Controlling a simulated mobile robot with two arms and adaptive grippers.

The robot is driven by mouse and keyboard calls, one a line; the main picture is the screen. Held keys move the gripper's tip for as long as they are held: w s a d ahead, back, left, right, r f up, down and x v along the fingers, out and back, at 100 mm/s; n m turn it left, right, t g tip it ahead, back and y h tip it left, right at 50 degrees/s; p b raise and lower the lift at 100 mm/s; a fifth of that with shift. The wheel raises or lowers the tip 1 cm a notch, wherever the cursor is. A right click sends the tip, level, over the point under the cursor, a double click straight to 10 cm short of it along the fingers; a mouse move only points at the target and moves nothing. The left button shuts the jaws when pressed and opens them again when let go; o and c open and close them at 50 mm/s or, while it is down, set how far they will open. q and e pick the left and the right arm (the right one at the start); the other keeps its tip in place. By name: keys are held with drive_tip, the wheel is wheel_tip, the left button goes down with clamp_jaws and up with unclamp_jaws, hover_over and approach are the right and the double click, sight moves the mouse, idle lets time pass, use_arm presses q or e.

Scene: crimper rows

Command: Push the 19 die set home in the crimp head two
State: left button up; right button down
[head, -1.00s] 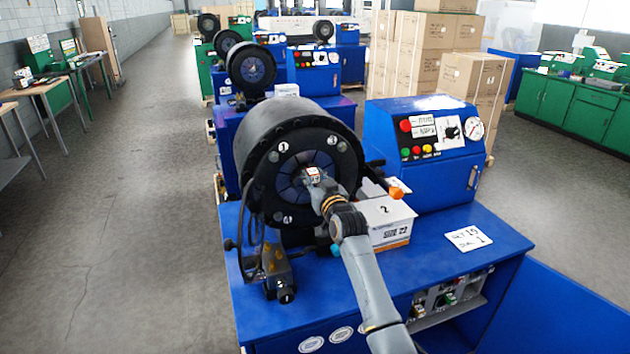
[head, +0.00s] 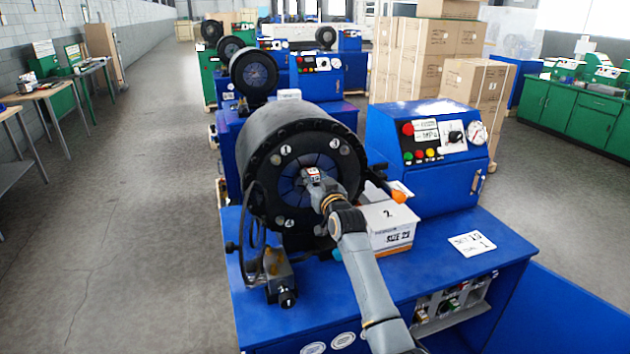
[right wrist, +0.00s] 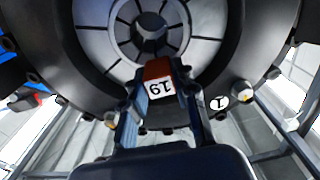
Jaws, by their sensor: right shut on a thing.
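The black crimp head (head: 258,150) faces me on the nearest blue machine, with numbered round labels on its face and a ring of grey segments around its bore. It also shows in the right wrist view (right wrist: 225,75). My right gripper (head: 318,182) is at the lower middle of this face. In the right wrist view my gripper (right wrist: 160,92) is shut on the 19 die set (right wrist: 158,86), a red-topped piece with an upside-down white 19 label. The die's far end overlaps the bore's lower edge; how deep it sits is hidden. My left gripper is not in view.
A white box labelled 2 and a size (head: 385,228) stands right of the head on the blue bench (head: 420,265). A control cabinet (head: 425,180) stands behind it. A small valve unit (head: 280,275) sits at the front left. A paper card (head: 472,243) lies on the right.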

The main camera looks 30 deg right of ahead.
drive_tip(key=shift+w+d+r+b, duration=0.2)
drive_tip(key=shift+w+r+b, duration=0.3)
drive_tip(key=shift+w, duration=0.25)
drive_tip(key=c, duration=1)
unclamp_jaws()
drive_tip(key=shift+s+a, duration=0.1)
drive_tip(key=shift+s, duration=0.15)
drive_tip(key=shift+f, duration=0.7)
drive_tip(key=v, duration=0.8)
drive_tip(key=r+v, duration=0.1)
drive_tip(key=v, duration=0.3)
drive_tip(key=shift+f, duration=0.15)
